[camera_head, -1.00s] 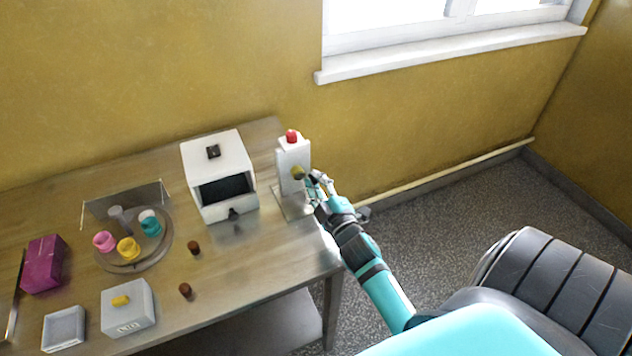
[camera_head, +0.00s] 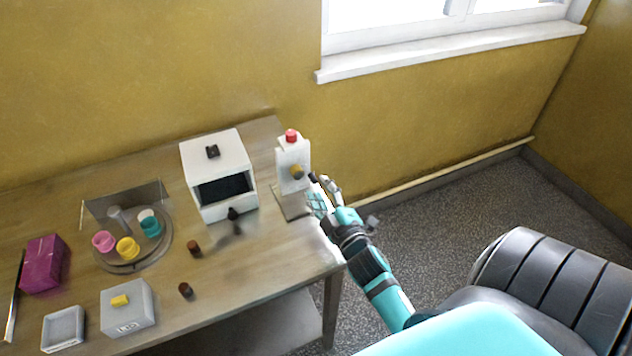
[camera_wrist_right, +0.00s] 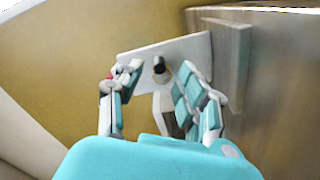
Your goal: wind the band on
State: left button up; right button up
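A white box machine (camera_head: 212,160) with a dark opening (camera_head: 222,188) stands at the back of the table. A small black piece (camera_head: 233,214) is at its lower front edge. Beside it is an upright white panel (camera_head: 292,155) with a red button on top (camera_head: 291,135) and a brass-coloured knob (camera_head: 296,172) on its face. My right gripper (camera_head: 322,184) is open just right of the knob. In the right wrist view the dark-tipped knob (camera_wrist_right: 159,66) shows between the spread fingers (camera_wrist_right: 158,88), with no clear contact. I cannot make out the band itself. My left gripper is not in view.
A round turntable (camera_head: 135,258) holds several coloured cups.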

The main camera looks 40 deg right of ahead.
jog(key=v, duration=0.8)
jog(key=shift+s+a, duration=0.15)
jog(key=shift+s, duration=0.2)
